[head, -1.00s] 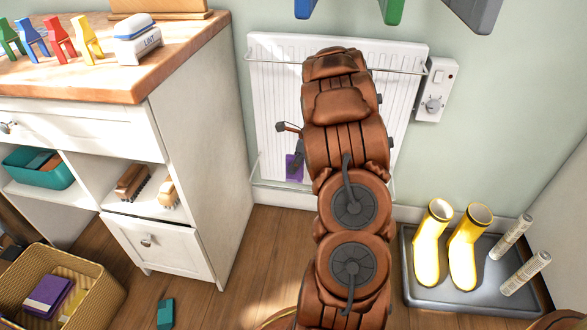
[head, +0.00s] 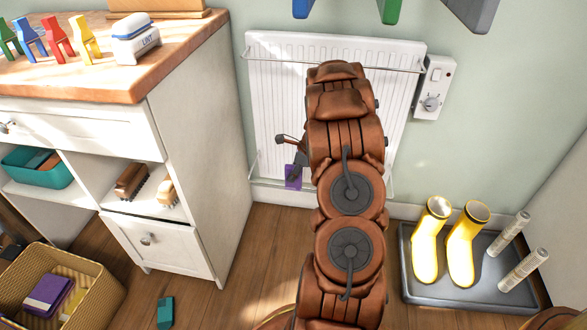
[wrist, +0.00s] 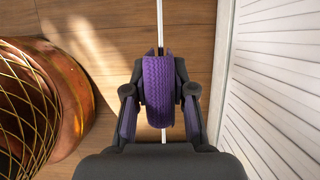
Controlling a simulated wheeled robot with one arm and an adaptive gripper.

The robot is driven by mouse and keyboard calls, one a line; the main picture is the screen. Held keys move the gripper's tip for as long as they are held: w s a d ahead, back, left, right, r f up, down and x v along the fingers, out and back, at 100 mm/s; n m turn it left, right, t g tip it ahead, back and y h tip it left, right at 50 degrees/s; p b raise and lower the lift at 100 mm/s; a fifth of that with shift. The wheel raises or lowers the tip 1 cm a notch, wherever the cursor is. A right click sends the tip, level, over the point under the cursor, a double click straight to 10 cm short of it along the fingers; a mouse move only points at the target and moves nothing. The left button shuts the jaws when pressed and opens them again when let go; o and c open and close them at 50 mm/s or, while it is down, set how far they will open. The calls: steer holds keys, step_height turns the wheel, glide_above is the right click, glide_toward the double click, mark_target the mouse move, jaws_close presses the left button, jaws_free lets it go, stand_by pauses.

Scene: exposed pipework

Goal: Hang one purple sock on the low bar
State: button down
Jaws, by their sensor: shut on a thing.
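A purple sock (wrist: 158,88) is between the two fingers of my gripper (wrist: 158,98) in the wrist view. My gripper is shut on it. The white low bar (wrist: 160,18) runs up and down the wrist view, passes out of sight at the sock and shows again below it. I cannot tell whether the sock touches the bar or lies over it. In the head view the sock (head: 293,177) shows left of my arm, in front of the lower part of the radiator. My arm hides much of the low bar there.
The white radiator (head: 275,95) is on the wall, close on the right in the wrist view (wrist: 275,80). A wicker basket (head: 98,297) holds folded purple and yellow things. Yellow boots (head: 427,243) stand on a grey tray (head: 408,268). A white cabinet (head: 205,180) stands to the left.

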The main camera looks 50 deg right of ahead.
step_height(320, 180, down, 9)
steer(key=shift+r, duration=0.15)
stand_by(0.9)
stand_by(0.4)
steer(key=c, duration=0.9)
jaws_free()
steer(key=v, duration=1.2)
